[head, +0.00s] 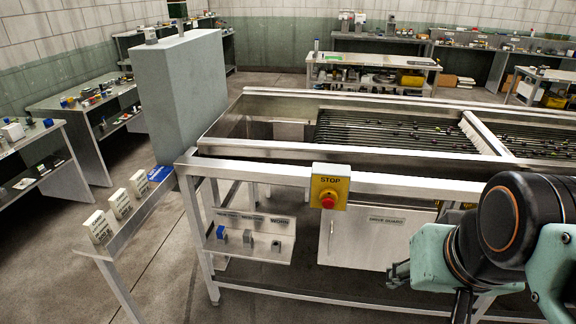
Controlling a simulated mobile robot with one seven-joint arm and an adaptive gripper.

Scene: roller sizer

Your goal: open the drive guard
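The drive guard (352,240) is a pale flat panel low on the front of the roller sizer, with a "DRIVE GUARD" label near its upper right. It looks closed. A thin upright bar, perhaps its handle, shows near its left edge. My arm comes in from the right and hides the panel's right part. My gripper (399,273) shows only in part, small and dark, in front of the panel's lower right. I cannot tell whether it touches the panel or whether its fingers are open.
A yellow stop box (329,187) with a red button juts from the rail above the guard. A small shelf (250,248) with several parts sits left of it. Floor in front is clear at left.

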